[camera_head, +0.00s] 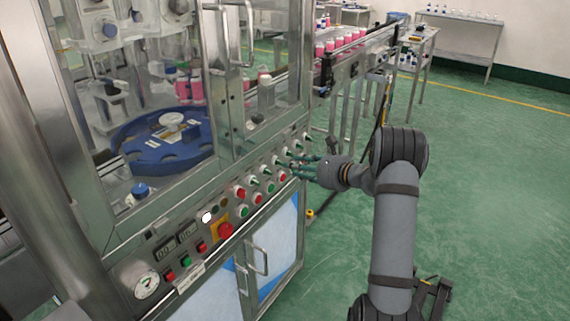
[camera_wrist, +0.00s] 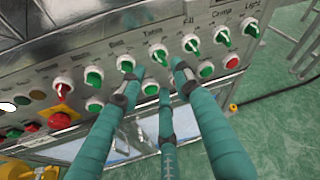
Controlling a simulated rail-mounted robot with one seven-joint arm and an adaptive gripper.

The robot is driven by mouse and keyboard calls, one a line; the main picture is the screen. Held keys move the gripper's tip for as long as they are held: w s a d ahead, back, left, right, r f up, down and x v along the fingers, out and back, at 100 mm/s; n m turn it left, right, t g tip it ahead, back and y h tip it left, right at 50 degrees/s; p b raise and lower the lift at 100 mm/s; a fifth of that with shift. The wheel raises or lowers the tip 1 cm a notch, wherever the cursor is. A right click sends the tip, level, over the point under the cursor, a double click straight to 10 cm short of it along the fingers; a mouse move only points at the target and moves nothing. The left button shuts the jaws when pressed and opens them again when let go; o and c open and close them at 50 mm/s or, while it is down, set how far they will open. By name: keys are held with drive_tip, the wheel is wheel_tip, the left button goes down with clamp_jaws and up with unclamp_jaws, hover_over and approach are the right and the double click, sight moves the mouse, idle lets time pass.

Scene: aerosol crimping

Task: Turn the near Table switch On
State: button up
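The Table switch (camera_wrist: 158,53) is a knob with a green handle and a pale round base. It sits in the upper row of the control panel under a "Table" label in the wrist view. In the head view the Table switch (camera_head: 276,160) is small and close to my fingertips. My gripper (camera_wrist: 157,78) has teal fingers spread apart with nothing between them. Its fingertips are just in front of and below the Table switch, one to each side. I cannot tell whether any finger touches the panel. My gripper (camera_head: 288,164) reaches in from the right in the head view.
The Fill switch (camera_wrist: 191,43) is close to the right of the Table switch. Other knobs and buttons crowd the panel, including a large red button (camera_head: 226,231). Cabinet door handles (camera_head: 258,258) stick out below. Green floor (camera_head: 480,180) to the right is mostly clear.

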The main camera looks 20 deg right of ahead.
sight(280, 162)
drive_tip(key=x, duration=0.6)
drive_tip(key=shift+a+p, duration=0.1)
drive_tip(key=shift+p, duration=0.25)
drive_tip(key=shift+c, duration=1.3)
clamp_jaws()
